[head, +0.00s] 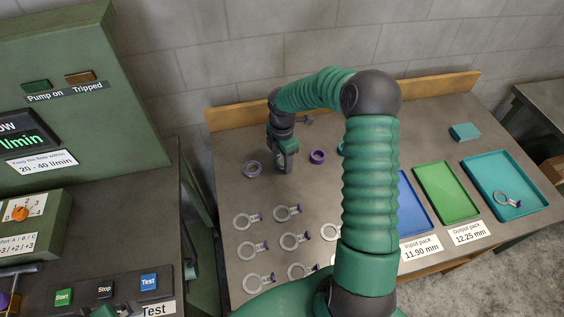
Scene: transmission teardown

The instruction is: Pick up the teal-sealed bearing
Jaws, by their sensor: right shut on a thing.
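My right gripper (284,163) is at the back left of the grey bench, pointing down close to the bench top. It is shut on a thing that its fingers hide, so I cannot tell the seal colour. A purple-sealed bearing (252,169) lies to its left and another purple-sealed bearing (318,156) to its right. A small teal edge (341,148) shows further right, mostly hidden behind my right arm; I cannot tell whether it is a bearing.
Several grey rings with purple-marked tags (246,221) lie at the front left of the bench. Blue (415,205), green (446,192) and teal (505,185) trays stand at right; the teal one holds a tagged ring. A teal block (464,132) lies behind them.

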